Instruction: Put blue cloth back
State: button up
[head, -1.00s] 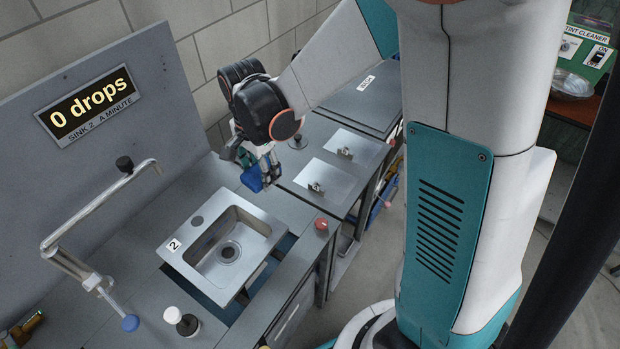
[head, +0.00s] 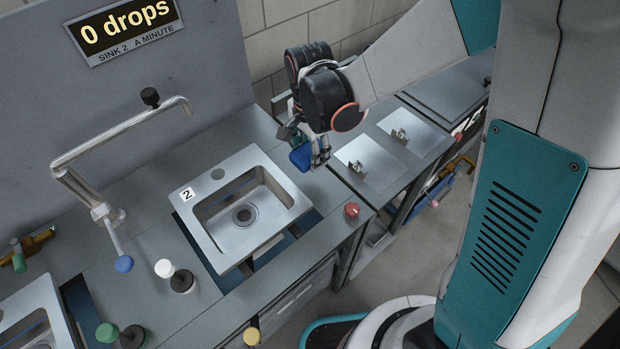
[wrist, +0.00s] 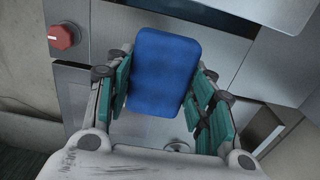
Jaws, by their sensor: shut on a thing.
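The blue cloth (wrist: 163,72) is a flat blue pad with rounded corners. In the wrist view it sits between the two green-padded fingers of my gripper (wrist: 160,90), which is shut on it. In the head view the cloth (head: 301,156) shows as a small blue patch at the tip of my gripper (head: 312,150), partly hidden by the fingers. It is above the counter, right of the sink marked 2 (head: 188,222). From these views I cannot tell how high it is held.
A faucet (head: 120,135) with a blue knob (head: 123,264) stands left of the sink. A red knob (head: 352,210) is at the counter's front edge. A white-topped knob (head: 164,268) stands by the sink. Metal plates (head: 372,165) lie right of my gripper. The counter before the sink is clear.

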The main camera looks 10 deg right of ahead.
aim_at(310, 178)
jog(key=shift+f+b, duration=2.5)
jog(key=shift+f, duration=1.85)
jog(key=shift+f, duration=0.2)
jog(key=o, duration=1.3)
jog(key=shift+r, duration=0.15)
notch_tip(310, 178, up, 12)
jog(key=p, duration=0.3)
jog(key=shift+r+p, duration=0.1)
jog(key=shift+p, duration=0.3)
